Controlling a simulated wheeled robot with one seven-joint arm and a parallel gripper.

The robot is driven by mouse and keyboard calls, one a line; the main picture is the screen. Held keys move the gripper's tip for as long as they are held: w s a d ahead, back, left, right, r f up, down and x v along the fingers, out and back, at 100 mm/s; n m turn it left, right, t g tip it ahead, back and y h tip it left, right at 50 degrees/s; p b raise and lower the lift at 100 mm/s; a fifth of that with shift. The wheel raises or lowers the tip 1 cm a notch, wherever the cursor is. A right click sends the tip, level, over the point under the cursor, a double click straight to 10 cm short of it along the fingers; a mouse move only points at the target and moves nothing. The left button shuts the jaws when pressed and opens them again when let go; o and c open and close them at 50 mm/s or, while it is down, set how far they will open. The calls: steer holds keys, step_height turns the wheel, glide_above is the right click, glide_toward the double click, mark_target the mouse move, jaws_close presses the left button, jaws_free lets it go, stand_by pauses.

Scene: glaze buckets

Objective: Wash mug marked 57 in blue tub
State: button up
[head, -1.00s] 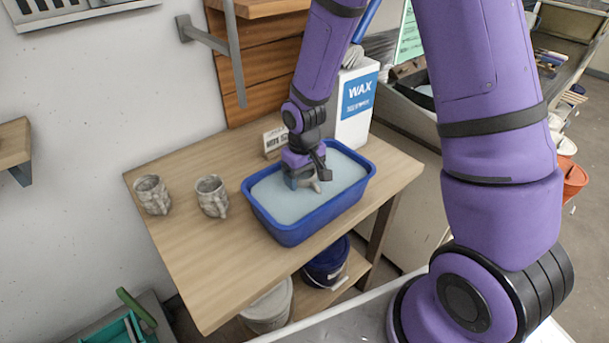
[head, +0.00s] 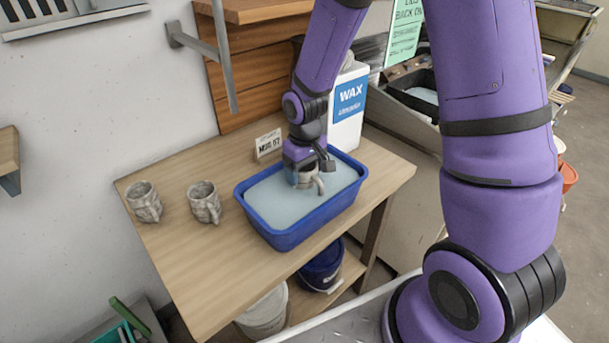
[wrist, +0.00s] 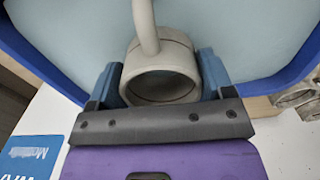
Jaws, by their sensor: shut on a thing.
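The blue tub (head: 287,240) stands on the wooden table and is filled with pale, cloudy liquid (head: 275,200). My gripper (head: 308,172) reaches down over the tub's middle and is shut on a grey mug (head: 311,183). The mug is at the liquid's surface, its curved handle to the right; I cannot tell how much is under. In the wrist view the blue fingers clasp the mug (wrist: 161,86) from both sides, its handle pointing away from the palm. A small card behind the tub reads "MUG 57" (head: 268,144). No number is readable on the held mug.
Two similar mottled grey mugs (head: 144,203) (head: 204,204) stand left of the tub. A white box marked WAX (head: 347,110) stands behind it. A bracketed shelf rises at the back. Buckets (head: 322,267) sit on the lower shelf. The table's front left is clear.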

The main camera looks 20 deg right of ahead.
step_height(320, 180, up, 7)
steer(key=shift+f, duration=0.2)
stand_by(0.4)
stand_by(2.2)
steer(key=shift+r, duration=2.3)
